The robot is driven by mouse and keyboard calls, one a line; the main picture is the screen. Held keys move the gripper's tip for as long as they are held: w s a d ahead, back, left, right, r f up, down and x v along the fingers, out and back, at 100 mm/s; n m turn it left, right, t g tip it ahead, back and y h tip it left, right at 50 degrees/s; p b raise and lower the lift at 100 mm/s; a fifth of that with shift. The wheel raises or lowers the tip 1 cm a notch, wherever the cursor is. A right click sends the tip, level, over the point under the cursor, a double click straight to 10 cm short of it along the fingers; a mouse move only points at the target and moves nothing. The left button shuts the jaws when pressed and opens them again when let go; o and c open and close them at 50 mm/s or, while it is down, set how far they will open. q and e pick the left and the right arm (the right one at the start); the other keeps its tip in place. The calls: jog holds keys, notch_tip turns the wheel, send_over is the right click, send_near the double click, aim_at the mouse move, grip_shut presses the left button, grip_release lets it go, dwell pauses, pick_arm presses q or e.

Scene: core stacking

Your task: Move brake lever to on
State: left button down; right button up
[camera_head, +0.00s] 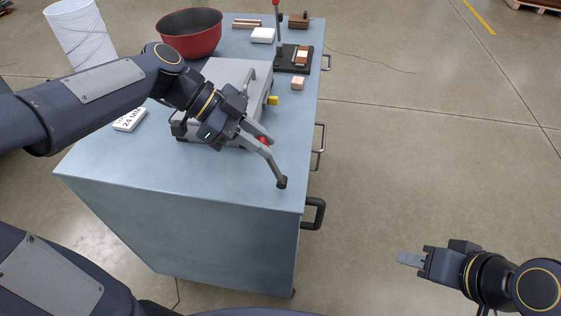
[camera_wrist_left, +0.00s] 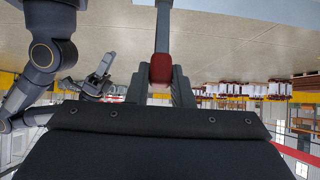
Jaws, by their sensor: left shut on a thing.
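The grey machine (camera_head: 225,74) sits on the blue bench. My left gripper (camera_head: 258,138) is at its near right side, shut on the red knob of the brake lever. The red knob (camera_head: 264,141) is mostly hidden by the gripper in the head view. In the left wrist view the knob (camera_wrist_left: 161,70) sits between the two grey fingers, with a grey rod running up from it. A bent grey bar with a dark end (camera_head: 281,183) reaches out over the bench's near edge. My right gripper (camera_head: 410,258) is off to the right, away from the bench, and looks shut and empty.
The blue bench (camera_head: 190,190) also bears a red bowl (camera_head: 191,32), a white block marked 24 MM (camera_head: 130,119), a black base (camera_head: 284,62) with an upright red-knobbed lever, a copper block (camera_head: 297,83) and a yellow piece (camera_head: 273,100). The floor there is clear.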

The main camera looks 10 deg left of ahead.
aim_at(268, 160)
pick_arm(q)
jog(key=shift+a+f, duration=0.35)
jog(key=shift+a, duration=0.4)
jog(key=shift+b, duration=0.35)
jog(key=shift+a+f+b, duration=0.55)
jog(key=shift+a+b, duration=0.15)
jog(key=shift+a+f+b, duration=0.4)
jog(key=shift+a+b, duration=0.2)
jog(key=shift+a, duration=0.2)
